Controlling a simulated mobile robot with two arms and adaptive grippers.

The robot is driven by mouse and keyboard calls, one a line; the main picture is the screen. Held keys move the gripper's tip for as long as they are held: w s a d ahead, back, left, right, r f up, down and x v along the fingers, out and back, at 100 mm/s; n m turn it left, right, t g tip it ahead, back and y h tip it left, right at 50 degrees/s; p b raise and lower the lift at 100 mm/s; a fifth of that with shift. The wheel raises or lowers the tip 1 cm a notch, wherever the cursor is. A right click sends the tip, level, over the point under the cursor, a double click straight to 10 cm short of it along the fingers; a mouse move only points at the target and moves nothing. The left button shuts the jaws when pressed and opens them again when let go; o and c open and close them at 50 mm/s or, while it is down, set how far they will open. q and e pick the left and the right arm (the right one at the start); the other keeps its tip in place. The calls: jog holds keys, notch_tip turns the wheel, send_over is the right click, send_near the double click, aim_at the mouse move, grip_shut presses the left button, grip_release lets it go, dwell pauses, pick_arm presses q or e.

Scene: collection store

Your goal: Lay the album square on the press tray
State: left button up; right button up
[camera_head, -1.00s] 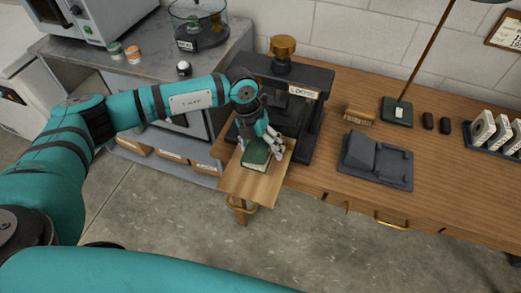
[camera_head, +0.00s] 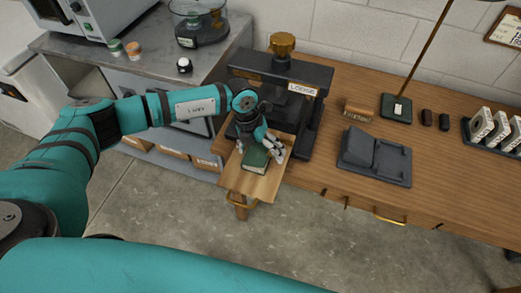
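The album (camera_head: 256,158) is a dark green book. It lies flat on the wooden press tray (camera_head: 250,187), near the tray's inner end, with its edges looking roughly in line with the tray. The tray juts out from the front of the black press (camera_head: 312,110) with a brass knob. My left gripper (camera_head: 262,146) is over the far end of the album, its fingers spread apart. The hand hides the album's far edge, and I cannot tell whether a finger touches it. My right gripper is out of view.
A dark grey cradle (camera_head: 374,158) sits on the wooden bench right of the press. A lamp base (camera_head: 396,108) and a rack of white cards (camera_head: 492,130) stand farther right. A grey counter (camera_head: 140,58) is at the left.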

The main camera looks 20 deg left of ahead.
aim_at(253, 151)
pick_arm(q)
jog(key=shift+r, duration=0.25)
jog(key=b+v, duration=0.2)
jog(key=v, duration=0.9)
jog(key=shift+a+r+b, duration=0.15)
jog(key=shift+r+b, duration=0.2)
jog(key=shift+r, duration=0.05)
